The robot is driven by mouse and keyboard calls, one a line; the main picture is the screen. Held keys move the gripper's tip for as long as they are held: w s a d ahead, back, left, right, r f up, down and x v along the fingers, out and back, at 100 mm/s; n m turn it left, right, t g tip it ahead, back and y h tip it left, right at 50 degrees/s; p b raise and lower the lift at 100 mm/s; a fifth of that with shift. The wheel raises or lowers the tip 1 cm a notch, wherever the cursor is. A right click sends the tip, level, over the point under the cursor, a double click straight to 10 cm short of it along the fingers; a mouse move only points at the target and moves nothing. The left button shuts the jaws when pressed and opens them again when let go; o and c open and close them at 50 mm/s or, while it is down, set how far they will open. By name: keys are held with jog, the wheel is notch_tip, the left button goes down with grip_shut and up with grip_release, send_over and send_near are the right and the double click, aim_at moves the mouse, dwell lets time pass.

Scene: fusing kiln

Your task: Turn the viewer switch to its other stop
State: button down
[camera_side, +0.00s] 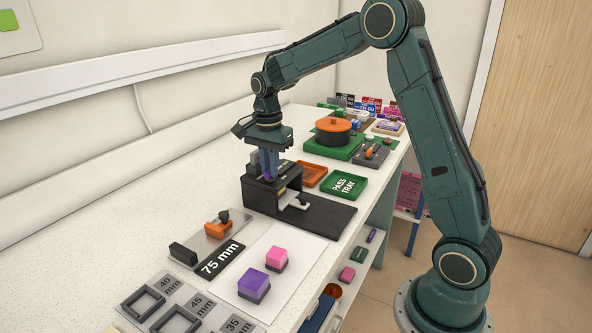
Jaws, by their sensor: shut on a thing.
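A black viewer (261,196) stands on the bench in the middle of the view, on a dark base plate (325,218). My gripper (268,175) points straight down at the top of the viewer and is shut on the viewer switch. The fingers cover most of the switch; a little purple shows around them. Which stop the switch is at cannot be told from this view.
An orange tray (311,173) and a green pass tray (344,185) lie behind the viewer. In front are a 75 mm gauge (220,259), a pink block (276,258) and a purple block (254,284) on a white sheet. An orange-lidded pot (333,126) stands farther back.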

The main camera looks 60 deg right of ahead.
jog(key=n, duration=0.8)
jog(key=shift+n, duration=0.4)
jog(key=n, duration=0.4)
jog(key=shift+r+n, duration=0.1)
jog(key=shift+n, duration=2.4)
jog(key=c, duration=1.4)
grip_release()
jog(key=shift+c, duration=0.2)
